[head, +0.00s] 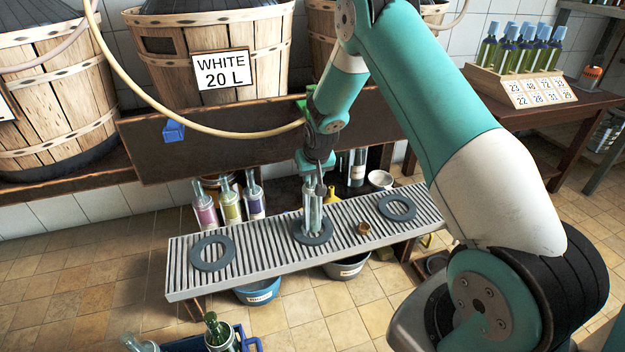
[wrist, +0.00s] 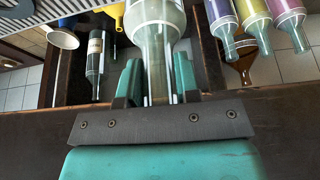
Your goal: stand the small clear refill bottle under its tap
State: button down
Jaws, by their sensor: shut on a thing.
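My gripper (head: 314,172) is shut on the neck of the small clear refill bottle (head: 312,214). The bottle is upright over the middle dark ring (head: 299,236) on the slatted rack; I cannot tell whether its base touches. In the wrist view the clear bottle (wrist: 156,22) sits between the two teal fingers of my gripper (wrist: 156,88). A blue tap-like piece (head: 174,131) is on the dark board at the left, under the WHITE 20 L basket. My arm hides part of the board above the bottle.
The slatted rack (head: 262,249) also bears a left ring (head: 195,256), a right ring (head: 397,218) and a small brown piece (head: 363,228). Several coloured-label bottles (head: 230,205) stand behind it. Bowls (head: 257,292) sit below. A pale hose (head: 170,116) hangs across the board.

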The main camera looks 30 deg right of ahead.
jog(key=shift+b+x, duration=0.3)
jog(key=shift+x, duration=0.5)
jog(key=shift+f, duration=0.15)
jog(key=c, duration=0.8)
grip_release()
jog(key=shift+s, duration=0.1)
